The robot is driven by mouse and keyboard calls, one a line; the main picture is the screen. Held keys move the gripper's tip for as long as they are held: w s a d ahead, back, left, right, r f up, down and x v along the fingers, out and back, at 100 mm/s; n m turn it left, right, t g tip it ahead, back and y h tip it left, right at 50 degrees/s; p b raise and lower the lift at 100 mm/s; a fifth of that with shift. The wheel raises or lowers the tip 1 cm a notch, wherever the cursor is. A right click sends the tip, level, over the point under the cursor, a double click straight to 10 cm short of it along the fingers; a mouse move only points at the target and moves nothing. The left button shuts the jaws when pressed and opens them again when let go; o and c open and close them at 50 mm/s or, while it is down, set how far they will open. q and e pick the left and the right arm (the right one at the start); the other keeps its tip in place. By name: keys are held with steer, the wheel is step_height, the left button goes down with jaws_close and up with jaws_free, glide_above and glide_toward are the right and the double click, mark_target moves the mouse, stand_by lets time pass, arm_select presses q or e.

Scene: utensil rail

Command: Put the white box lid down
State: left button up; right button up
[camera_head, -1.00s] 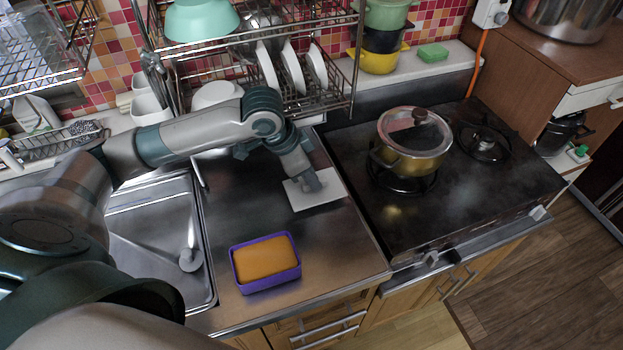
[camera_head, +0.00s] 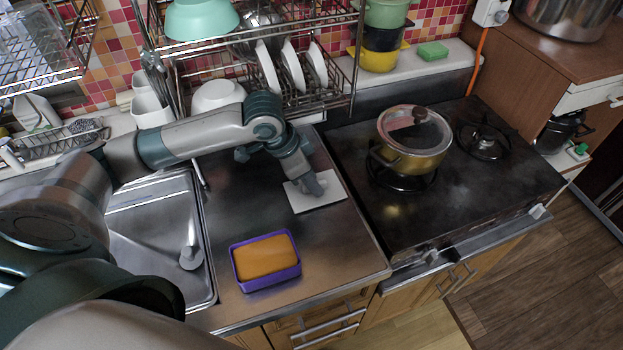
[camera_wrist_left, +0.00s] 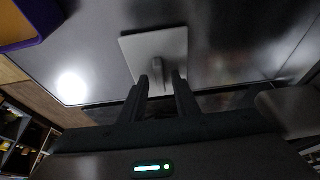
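The white box lid (camera_head: 327,198) lies flat, apparently on the steel counter between the sink and the stove. It is a thin square plate with a small raised handle (camera_wrist_left: 157,68) in its middle, seen in the left wrist view. My left gripper (camera_head: 316,187) is over the lid, pointing down. In the left wrist view its two fingers (camera_wrist_left: 161,80) stand apart, one on each side of the handle, with a gap showing. My right gripper is not in view.
A purple box (camera_head: 268,281) with an orange block (camera_head: 264,257) stands on the counter in front of the lid. The sink (camera_head: 150,235) is to the left. The stove (camera_head: 455,195) with a lidded pot (camera_head: 412,150) is to the right. A dish rack (camera_head: 355,75) stands behind.

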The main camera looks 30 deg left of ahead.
mark_target(302, 193)
arm_select(q)
steer(key=b+v, duration=0.1)
steer(key=v, duration=0.6)
steer(key=shift+r, duration=0.3)
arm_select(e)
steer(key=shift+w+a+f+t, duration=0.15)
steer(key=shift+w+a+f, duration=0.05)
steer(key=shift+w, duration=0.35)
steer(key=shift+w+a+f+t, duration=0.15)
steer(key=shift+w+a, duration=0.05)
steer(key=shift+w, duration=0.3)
arm_select(q)
steer(key=shift+s+a, duration=0.1)
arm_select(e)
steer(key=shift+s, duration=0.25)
